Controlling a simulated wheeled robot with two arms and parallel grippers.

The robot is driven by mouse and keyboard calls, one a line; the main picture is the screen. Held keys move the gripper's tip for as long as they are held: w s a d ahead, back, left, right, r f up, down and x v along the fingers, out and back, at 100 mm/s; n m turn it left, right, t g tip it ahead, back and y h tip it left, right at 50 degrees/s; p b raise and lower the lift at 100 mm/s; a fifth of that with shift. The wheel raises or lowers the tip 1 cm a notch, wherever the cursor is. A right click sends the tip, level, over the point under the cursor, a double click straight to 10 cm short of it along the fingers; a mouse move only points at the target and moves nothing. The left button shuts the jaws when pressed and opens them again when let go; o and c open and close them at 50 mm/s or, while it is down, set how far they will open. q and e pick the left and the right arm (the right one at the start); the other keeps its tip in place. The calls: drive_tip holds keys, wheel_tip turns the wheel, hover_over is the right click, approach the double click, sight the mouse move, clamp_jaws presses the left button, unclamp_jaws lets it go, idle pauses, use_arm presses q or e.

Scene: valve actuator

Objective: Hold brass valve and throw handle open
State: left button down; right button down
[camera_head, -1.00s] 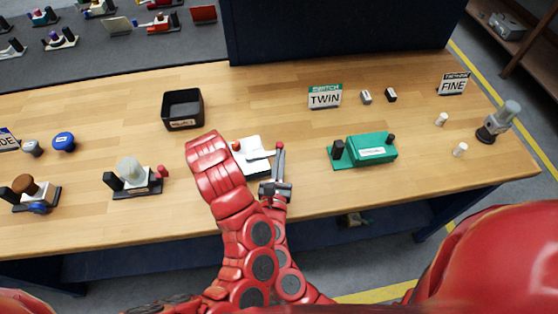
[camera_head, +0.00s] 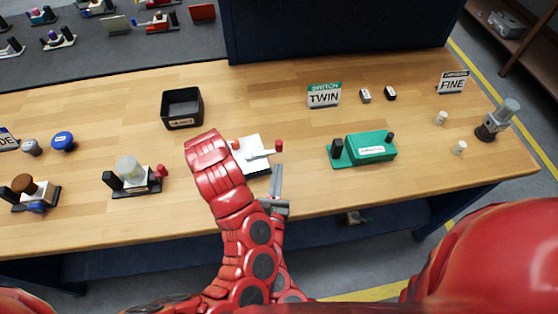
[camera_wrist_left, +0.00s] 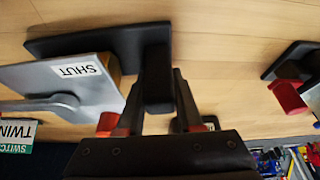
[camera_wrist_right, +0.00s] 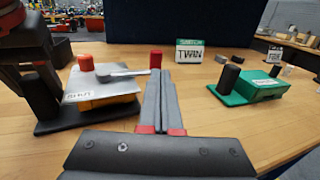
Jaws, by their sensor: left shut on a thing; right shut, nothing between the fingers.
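The valve has a pale plate (camera_head: 247,150) over a brass-coloured body (camera_wrist_right: 104,102) on a black base, with a black post (camera_wrist_left: 157,82) at one end. A label reading SHUT (camera_wrist_left: 76,70) is on the plate. Its grey lever (camera_wrist_right: 125,73) lies across the plate and ends in a red knob (camera_head: 279,146); an orange-red knob (camera_wrist_right: 86,62) stands on the plate. My left gripper (camera_wrist_left: 158,95) is shut on the black post; in the head view my left arm hides it. My right gripper (camera_head: 277,172) is shut and empty, its tips just short of the red knob.
A green switch unit (camera_head: 368,149) stands to the right, with a TWIN sign (camera_head: 325,95) behind it. A black bin (camera_head: 182,108) is at the back left. Another fixture (camera_head: 132,178) stands left of my left arm. The bench between valve and green unit is clear.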

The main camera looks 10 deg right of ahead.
use_arm(q)
drive_tip(key=shift+f, duration=0.1)
use_arm(e)
drive_tip(key=shift+v, duration=1.25)
use_arm(q)
drive_tip(key=c, duration=0.9)
unclamp_jaws()
drive_tip(key=o, duration=0.4)
use_arm(e)
drive_tip(key=shift+w, duration=0.15)
